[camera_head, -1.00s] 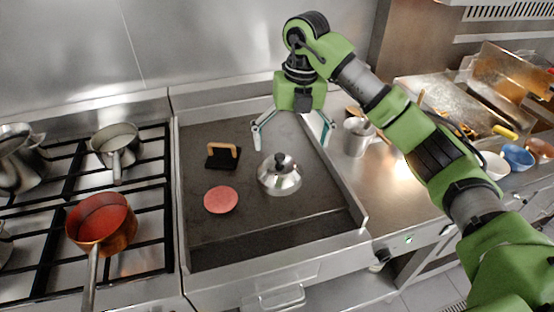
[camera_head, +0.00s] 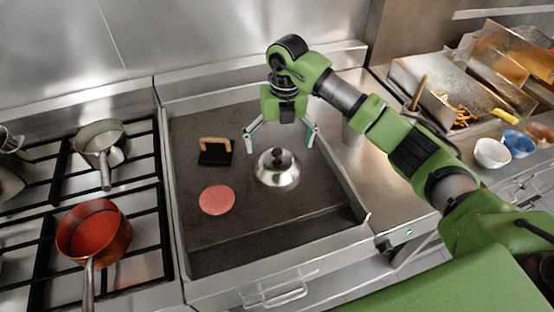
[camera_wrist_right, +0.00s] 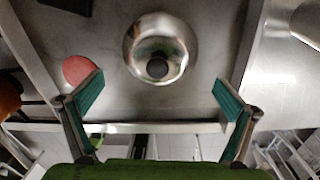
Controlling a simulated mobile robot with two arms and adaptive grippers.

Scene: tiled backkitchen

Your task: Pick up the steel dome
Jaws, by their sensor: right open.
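The steel dome (camera_head: 277,172) is a shiny round lid with a black knob on top. It sits on the dark griddle plate (camera_head: 240,215), right of a pink round patty (camera_head: 217,199). My right gripper (camera_head: 280,143) is open and empty, with its fingers spread above and just behind the dome, pointing down. In the right wrist view the dome (camera_wrist_right: 160,48) lies in the upper middle, ahead of the two open fingers (camera_wrist_right: 158,112) and apart from them. My left gripper is not in view.
A black press with a wooden handle (camera_head: 215,151) lies on the griddle left of the dome. A gas hob with a red-filled copper pan (camera_head: 92,233) and a steel pan (camera_head: 103,145) stands left. Bowls (camera_head: 491,153) and a tray are right. The griddle has raised rims.

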